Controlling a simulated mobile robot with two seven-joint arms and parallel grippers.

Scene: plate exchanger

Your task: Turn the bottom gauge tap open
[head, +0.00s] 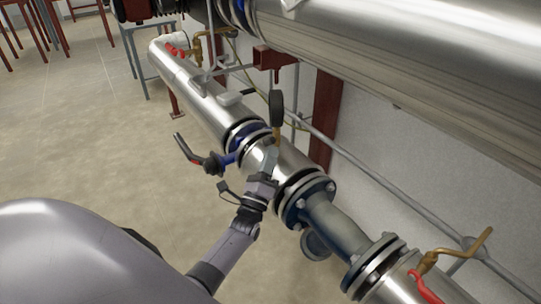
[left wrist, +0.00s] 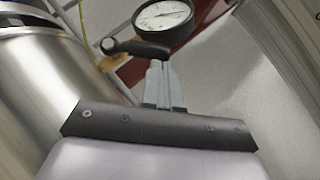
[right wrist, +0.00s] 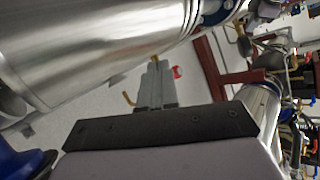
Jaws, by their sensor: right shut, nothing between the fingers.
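A round gauge with a white face (left wrist: 163,16) is at the top of the left wrist view. In the head view the gauge (head: 276,106) shows edge-on, above the lower steel pipe. The gauge tap has a black handle (left wrist: 137,48) just below the gauge face, with a brass part behind it. My left gripper (left wrist: 161,66) has its fingers together, tips right at the handle's right end; I cannot tell if they touch it. It also shows in the head view (head: 270,155). My right gripper (right wrist: 156,62) is shut and empty, seen only in the right wrist view.
A large steel pipe (head: 420,70) runs above. A brass valve (head: 455,252) with a red handle is at lower right. Open floor (head: 80,140) lies left.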

